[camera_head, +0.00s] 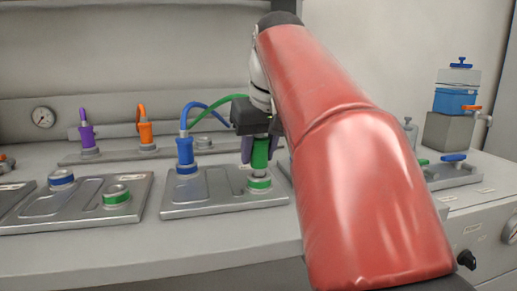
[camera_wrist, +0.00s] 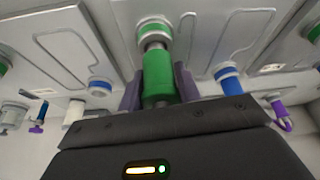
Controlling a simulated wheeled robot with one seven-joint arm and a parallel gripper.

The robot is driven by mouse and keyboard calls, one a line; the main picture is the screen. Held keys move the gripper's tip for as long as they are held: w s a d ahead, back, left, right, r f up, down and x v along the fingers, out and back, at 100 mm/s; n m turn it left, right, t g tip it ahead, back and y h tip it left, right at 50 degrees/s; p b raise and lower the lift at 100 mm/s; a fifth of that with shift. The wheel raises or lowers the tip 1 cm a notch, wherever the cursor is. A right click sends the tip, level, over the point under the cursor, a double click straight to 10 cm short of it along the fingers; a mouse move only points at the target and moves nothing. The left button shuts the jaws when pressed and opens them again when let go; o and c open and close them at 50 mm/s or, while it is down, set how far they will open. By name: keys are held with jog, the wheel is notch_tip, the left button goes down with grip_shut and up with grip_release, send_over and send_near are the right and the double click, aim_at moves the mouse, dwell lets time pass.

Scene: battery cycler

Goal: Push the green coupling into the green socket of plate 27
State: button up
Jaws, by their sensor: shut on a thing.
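The green coupling (camera_head: 260,154) is upright between the fingers of my gripper (camera_head: 259,149), which is shut on it. It stands directly over the green socket (camera_head: 259,184) at the right end of a grey plate (camera_head: 222,195). The plate's number is not readable. In the wrist view the green coupling (camera_wrist: 158,80) lies between the dark fingers, its metal nose toward the green-ringed socket (camera_wrist: 154,30). The nose is at the socket mouth, with some metal showing between; how deep it sits I cannot tell. A green hose leaves the coupling's top, partly hidden by my gripper.
A blue coupling (camera_head: 185,148) with a blue hose stands at the same plate's left end. Another plate (camera_head: 78,208) with blue and green sockets lies to the left. Purple (camera_head: 87,135) and orange (camera_head: 146,132) couplings stand on a rear rail. A valve unit (camera_head: 455,168) is at right.

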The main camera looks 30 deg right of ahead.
aim_at(263, 137)
jog(key=shift+f, duration=0.35)
jog(key=shift+f+b, duration=0.55)
dwell(0.4)
jog(key=o, duration=1.7)
jog(key=shift+c, duration=0.2)
jog(key=shift+r, duration=0.1)
jog(key=p+v, duration=0.2)
jog(key=v, duration=0.5)
jog(key=shift+s+r, duration=0.15)
jog(key=shift+r, duration=0.2)
